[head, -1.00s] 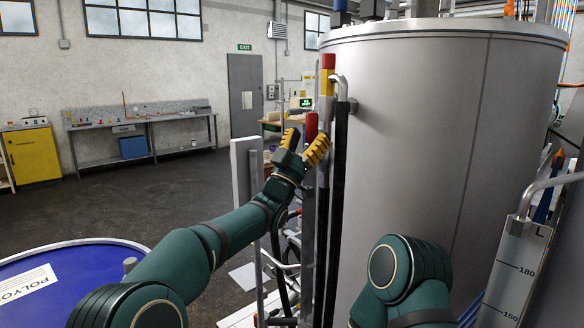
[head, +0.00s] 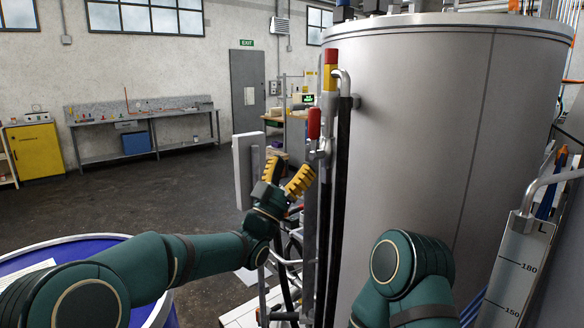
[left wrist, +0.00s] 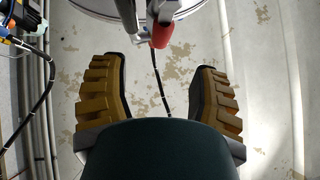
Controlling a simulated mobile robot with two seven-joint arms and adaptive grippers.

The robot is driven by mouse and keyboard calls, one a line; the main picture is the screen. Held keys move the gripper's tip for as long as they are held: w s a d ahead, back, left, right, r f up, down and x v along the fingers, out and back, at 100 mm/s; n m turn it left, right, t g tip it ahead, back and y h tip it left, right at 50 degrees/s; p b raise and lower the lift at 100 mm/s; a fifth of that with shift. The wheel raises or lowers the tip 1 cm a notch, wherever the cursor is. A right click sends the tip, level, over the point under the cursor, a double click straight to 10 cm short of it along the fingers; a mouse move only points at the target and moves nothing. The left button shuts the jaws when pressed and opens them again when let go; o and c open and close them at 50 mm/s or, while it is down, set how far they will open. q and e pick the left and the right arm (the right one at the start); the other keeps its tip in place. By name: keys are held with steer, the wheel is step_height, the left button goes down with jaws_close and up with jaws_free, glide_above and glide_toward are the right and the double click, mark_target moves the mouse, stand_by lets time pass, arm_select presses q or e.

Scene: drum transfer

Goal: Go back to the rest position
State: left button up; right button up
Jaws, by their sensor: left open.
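My left gripper (head: 286,178) is open and empty, with its yellow-padded fingers pointing up, just left of the pipes beside the big grey tank (head: 430,130). In the left wrist view, the two fingers of the left gripper (left wrist: 158,95) are spread wide with nothing between them. A red valve handle (head: 314,124) stands upright on the pipe, above and right of the left gripper and apart from it. The red handle (left wrist: 161,34) also shows in the left wrist view, beyond the fingertips. My right arm shows at the lower right, but its gripper is out of view.
A blue drum (head: 80,243) stands at the lower left, partly behind my left arm. A white panel (head: 243,170) stands just left of the left gripper. A level gauge (head: 520,265) is at the right.

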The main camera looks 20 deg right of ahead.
arm_select(q)
steer(key=shift+f, duration=0.1)
steer(key=w+a+f+n+t+y, duration=0.1)
steer(key=w+a+f+n+y, duration=0.15)
steer(key=f, duration=0.35)
steer(key=w+a+f+n+y, duration=0.1)
steer(key=a+f+n+y, duration=0.1)
steer(key=f+y, duration=0.3)
steer(key=w+a+f+n+t+y, duration=0.1)
steer(key=a+f+n+y, duration=0.1)
steer(key=f, duration=0.5)
steer(key=s+a+f+n+g+y, duration=0.25)
steer(key=a+f, duration=0.25)
steer(key=f, duration=0.5)
steer(key=s+a+f+n+g+y, duration=0.1)
steer(key=s+a+f+g+y, duration=0.15)
steer(key=a+f, duration=0.6)
steer(key=s+a+f+n+g+y, duration=0.2)
steer(key=s+a+f+g+y, duration=0.15)
steer(key=s+f, duration=0.9)
steer(key=s+a+f+g, duration=0.3)
steer(key=s, duration=0.5)
steer(key=s+a+f+n+g+y, duration=0.1)
steer(key=s+a+f+g, duration=0.2)
steer(key=s, duration=0.5)
steer(key=shift+s+a+f, duration=0.15)
steer(key=shift+s+f, duration=0.25)
steer(key=shift+f, duration=0.1)
steer(key=shift+c, duration=0.3)
